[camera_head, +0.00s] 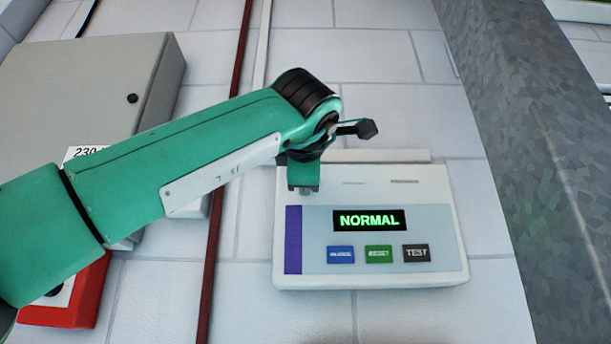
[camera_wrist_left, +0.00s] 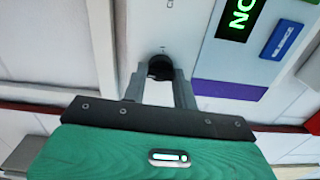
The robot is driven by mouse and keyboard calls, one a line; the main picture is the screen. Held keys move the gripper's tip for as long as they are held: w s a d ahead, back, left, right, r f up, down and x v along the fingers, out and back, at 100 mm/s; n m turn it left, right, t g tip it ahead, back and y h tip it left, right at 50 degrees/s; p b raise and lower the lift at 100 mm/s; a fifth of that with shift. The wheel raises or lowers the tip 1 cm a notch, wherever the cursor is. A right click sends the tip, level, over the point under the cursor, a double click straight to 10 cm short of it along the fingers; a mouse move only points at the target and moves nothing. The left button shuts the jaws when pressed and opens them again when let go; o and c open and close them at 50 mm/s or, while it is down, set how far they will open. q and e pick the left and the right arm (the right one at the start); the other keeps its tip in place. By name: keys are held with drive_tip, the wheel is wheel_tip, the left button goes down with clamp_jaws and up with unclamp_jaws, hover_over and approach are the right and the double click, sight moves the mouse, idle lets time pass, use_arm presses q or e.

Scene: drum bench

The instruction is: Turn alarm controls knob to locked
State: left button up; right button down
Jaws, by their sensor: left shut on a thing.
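The alarm control panel (camera_head: 440,276) is a white box on the wall with a green NORMAL display (camera_head: 370,220), and blue, green and dark TEST buttons below it. The black knob (camera_wrist_left: 160,65) shows in the left wrist view on the panel's pale face, and the display and blue button are at the upper right there. My left gripper (camera_head: 303,188) is at the panel's upper left in the head view. Its two grey fingers (camera_wrist_left: 160,78) are shut on the knob. In the head view the gripper hides the knob. Its pointer and position marks cannot be read. My right gripper is not in view.
A grey cabinet (camera_head: 75,75) is on the wall at left, with a red box (camera_head: 75,305) below it. A dark red pipe (camera_head: 222,190) runs vertically left of the panel. A grey metal column (camera_head: 515,150) stands at right. The wall below the panel is clear.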

use_arm(q)
drive_tip(key=o, duration=0.9)
drive_tip(key=shift+o, duration=0.2)
drive_tip(key=s+b, duration=0.4)
drive_tip(key=s, duration=0.9)
drive_tip(key=shift+s+b, duration=0.4)
